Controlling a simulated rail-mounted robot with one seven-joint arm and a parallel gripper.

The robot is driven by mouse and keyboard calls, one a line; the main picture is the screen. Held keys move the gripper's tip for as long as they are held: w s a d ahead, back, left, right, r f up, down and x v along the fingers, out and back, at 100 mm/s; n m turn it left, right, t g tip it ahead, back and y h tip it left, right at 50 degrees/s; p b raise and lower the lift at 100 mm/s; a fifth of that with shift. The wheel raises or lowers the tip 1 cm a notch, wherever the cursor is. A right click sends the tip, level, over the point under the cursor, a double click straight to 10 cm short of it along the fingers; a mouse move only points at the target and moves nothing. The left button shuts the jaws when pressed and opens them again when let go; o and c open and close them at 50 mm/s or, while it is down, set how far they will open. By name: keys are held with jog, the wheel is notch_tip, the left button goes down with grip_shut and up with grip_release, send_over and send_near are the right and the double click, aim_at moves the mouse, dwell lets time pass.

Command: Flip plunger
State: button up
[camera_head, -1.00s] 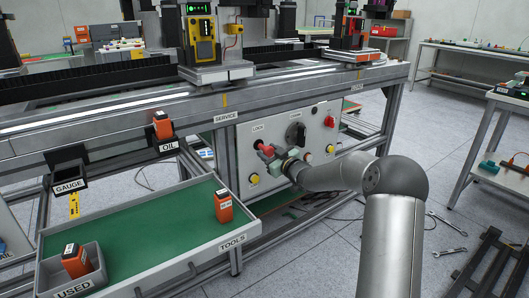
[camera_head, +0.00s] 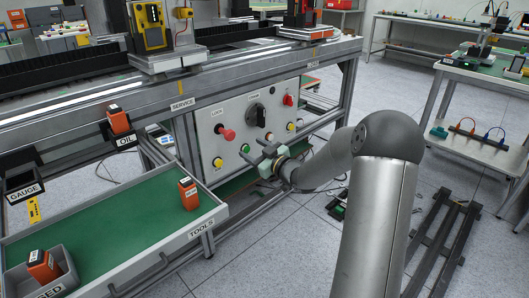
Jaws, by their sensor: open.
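The red mushroom-shaped knob (camera_head: 226,133) sticks out of the light grey control panel (camera_head: 205,128) under the LOCK label. I take it to be the plunger. My gripper (camera_head: 256,154) is in front of the panel, below and to the right of the red knob. Its two fingers are spread, and nothing shows between them. The gripper stands apart from the knob, so the knob is in full view. The gripper and wrist hide a lower part of the panel.
A black rotary switch (camera_head: 257,115) and a red button (camera_head: 289,100) sit right of the knob, with several yellow buttons lower down. A green-floored TOOLS tray (camera_head: 120,216) juts out at left, holding an orange block (camera_head: 188,194).

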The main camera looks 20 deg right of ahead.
jog(key=v, duration=0.5)
jog(key=shift+p, duration=0.35)
jog(key=shift+w, duration=0.1)
jog(key=s+a+r+m+g+h+p, duration=0.2)
jog(key=s+a+r+g+h+p, duration=0.15)
jog(key=r+p, duration=0.4)
jog(key=s+a+r+m+g+h+p, duration=0.25)
jog(key=s+r+h+p, duration=0.2)
jog(key=r+p, duration=0.35)
jog(key=s+a+r+g+p, duration=0.3)
jog(key=s+r+p, duration=0.1)
jog(key=s, duration=0.5)
jog(key=s+a+r+m+g+y+p, duration=0.1)
jog(key=s+a+r+g+p, duration=0.2)
jog(key=s+p, duration=0.3)
jog(key=s+a+r+m+g+p, duration=0.1)
jog(key=s+a+r+g+p, duration=0.2)
jog(key=s, duration=1)
notch_tip(320, 180, up, 2)
jog(key=shift+s+r+g+y+p, duration=0.1)
jog(key=shift+s+g+y+p, duration=0.25)
jog(key=shift+g+p, duration=0.5)
jog(key=shift+w, duration=0.15)
